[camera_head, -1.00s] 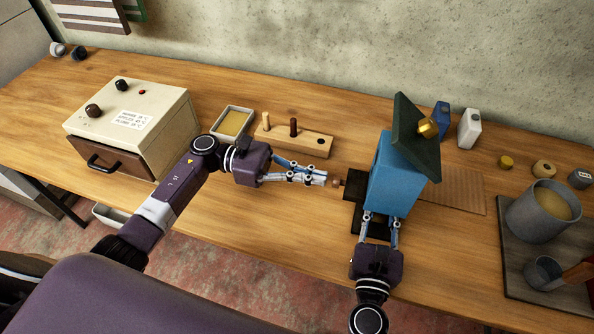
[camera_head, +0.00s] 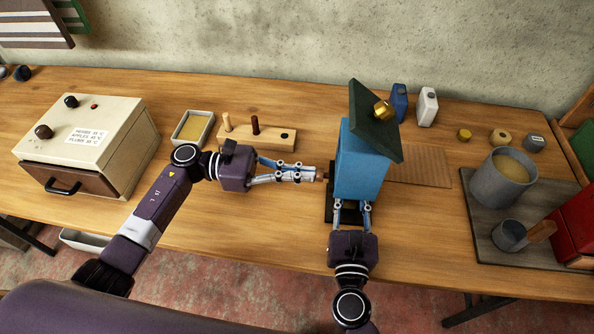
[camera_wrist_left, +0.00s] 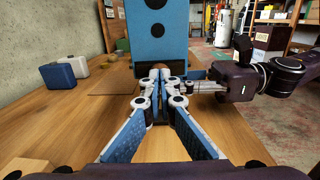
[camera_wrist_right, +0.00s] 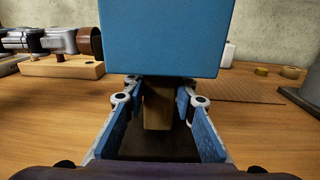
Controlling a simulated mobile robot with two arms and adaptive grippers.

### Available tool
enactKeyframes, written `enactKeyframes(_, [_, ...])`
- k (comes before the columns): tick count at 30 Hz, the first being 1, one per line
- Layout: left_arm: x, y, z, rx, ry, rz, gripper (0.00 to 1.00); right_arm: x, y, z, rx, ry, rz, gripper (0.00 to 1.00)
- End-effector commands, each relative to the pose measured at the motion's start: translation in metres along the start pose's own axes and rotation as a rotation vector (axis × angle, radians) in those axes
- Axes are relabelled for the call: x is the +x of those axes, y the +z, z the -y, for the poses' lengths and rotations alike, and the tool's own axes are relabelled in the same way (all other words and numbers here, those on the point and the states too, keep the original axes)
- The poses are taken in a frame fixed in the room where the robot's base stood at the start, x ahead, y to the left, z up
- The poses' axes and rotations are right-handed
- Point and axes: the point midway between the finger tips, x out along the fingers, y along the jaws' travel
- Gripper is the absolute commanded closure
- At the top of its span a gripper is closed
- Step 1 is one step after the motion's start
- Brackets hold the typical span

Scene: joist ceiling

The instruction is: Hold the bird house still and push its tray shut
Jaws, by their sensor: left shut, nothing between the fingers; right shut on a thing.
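The blue bird house (camera_head: 360,165) with a dark green roof (camera_head: 373,125) stands upright on a dark base (camera_head: 330,212). The tray's small brown knob (camera_head: 325,173) sits close to its left side; it also shows in the right wrist view (camera_wrist_right: 90,42). The tray itself is mostly hidden. My left gripper (camera_head: 314,173) is shut and empty, its tips at the knob; contact looks likely. My right gripper (camera_head: 351,203) is shut on the brown post (camera_wrist_right: 158,108) under the bird house, from the front.
A cream box with a drawer (camera_head: 85,145) stands at left. A yellow-filled tray (camera_head: 193,128) and a peg block (camera_head: 257,135) lie behind my left gripper. Two small bottles (camera_head: 427,106) stand behind the bird house. A grey pot (camera_head: 498,180) is at right. Front bench space is clear.

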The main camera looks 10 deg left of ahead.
Motion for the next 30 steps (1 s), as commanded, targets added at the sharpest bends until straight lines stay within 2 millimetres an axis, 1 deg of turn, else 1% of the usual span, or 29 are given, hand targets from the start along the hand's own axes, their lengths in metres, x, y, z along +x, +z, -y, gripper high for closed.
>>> enactKeyframes(2, [-0.003, -0.001, 0.000, -0.001, 0.001, -0.001, 1.00, 0.000, 0.000, -0.001, 0.001, 0.001, 0.000, 1.00])
enactKeyframes(5, [-0.014, -0.001, -0.001, -0.001, 0.002, -0.004, 1.00, 0.000, 0.000, -0.001, 0.001, 0.001, 0.000, 1.00])
enactKeyframes(12, [-0.060, -0.001, -0.001, -0.001, 0.003, -0.005, 1.00, 0.000, 0.000, -0.001, 0.001, 0.001, 0.000, 1.00])
enactKeyframes(15, [-0.077, -0.001, -0.001, 0.000, 0.002, -0.003, 1.00, 0.000, 0.000, -0.001, 0.001, 0.001, 0.000, 1.00])
enactKeyframes(18, [-0.089, -0.001, 0.000, -0.002, 0.001, -0.003, 1.00, 0.000, 0.000, -0.001, 0.001, 0.001, 0.000, 1.00])
enactKeyframes(22, [-0.098, 0.000, 0.000, 0.000, 0.001, -0.001, 1.00, 0.000, 0.000, -0.001, 0.001, 0.002, 0.000, 1.00])
enactKeyframes(30, [-0.100, 0.000, 0.000, 0.000, 0.000, -0.001, 1.00, 0.000, 0.000, -0.001, 0.001, 0.001, 0.000, 1.00])
